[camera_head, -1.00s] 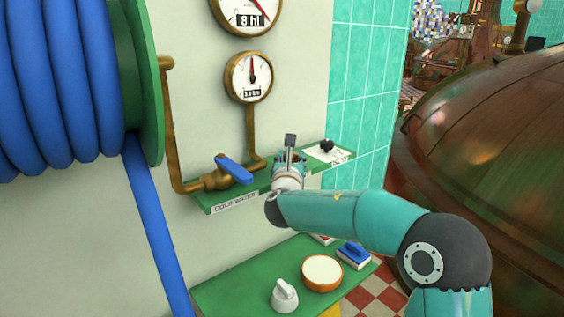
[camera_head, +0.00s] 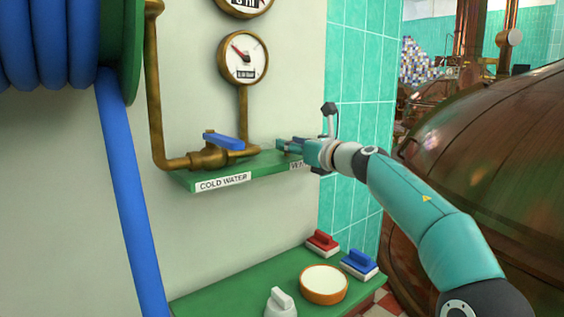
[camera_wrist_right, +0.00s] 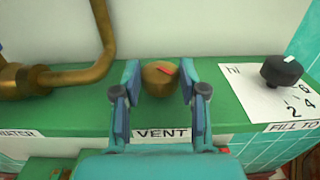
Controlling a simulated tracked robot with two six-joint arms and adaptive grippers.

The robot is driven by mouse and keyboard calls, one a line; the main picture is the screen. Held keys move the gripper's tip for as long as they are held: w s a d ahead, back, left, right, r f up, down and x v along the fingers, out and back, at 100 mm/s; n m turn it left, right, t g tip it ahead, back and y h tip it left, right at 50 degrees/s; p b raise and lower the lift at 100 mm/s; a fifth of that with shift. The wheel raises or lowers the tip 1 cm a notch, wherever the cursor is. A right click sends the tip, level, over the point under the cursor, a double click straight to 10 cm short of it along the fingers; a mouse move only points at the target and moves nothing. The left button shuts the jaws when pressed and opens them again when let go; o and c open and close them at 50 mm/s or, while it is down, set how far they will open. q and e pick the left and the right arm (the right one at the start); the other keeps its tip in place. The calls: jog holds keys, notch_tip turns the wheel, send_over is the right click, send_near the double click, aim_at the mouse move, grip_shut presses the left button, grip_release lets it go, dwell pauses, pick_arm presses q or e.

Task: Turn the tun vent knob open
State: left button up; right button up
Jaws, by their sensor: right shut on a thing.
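The vent knob (camera_wrist_right: 160,78) is a round brass knob with a red mark on top. In the right wrist view it sits on the green shelf behind a label reading VENT. My right gripper (camera_wrist_right: 158,80) has one finger on each side of the knob and is shut on it. In the head view my right gripper (camera_head: 284,146) reaches in from the right over the shelf, and the knob is hidden there by the fingers. My left gripper is not in view.
A blue-levered brass valve (camera_head: 224,142) stands left on the shelf (camera_head: 206,178), below a gauge (camera_head: 244,57). A black dial knob (camera_wrist_right: 282,71) is right of the vent knob.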

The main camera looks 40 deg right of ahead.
jog(key=n+y+p, duration=0.2)
jog(key=y, duration=0.1)
jog(key=shift+w+d+f+g, duration=0.1)
jog(key=shift+d+f+g, duration=0.1)
jog(key=shift+g, duration=0.2)
jog(key=shift+f+n+y+p, duration=0.1)
jog(key=shift+n+y+p, duration=0.3)
jog(key=shift+y+p, duration=0.3)
jog(key=shift+f+g+y, duration=0.15)
jog(key=shift+g+y, duration=0.15)
jog(key=shift+y, duration=0.1)
jog(key=shift+n, duration=0.3)
jog(key=o, duration=1.1)
jog(key=shift+o, duration=0.2)
jog(key=shift+r, duration=0.2)
jog(key=v, duration=1.2)
jog(key=shift+a, duration=0.15)
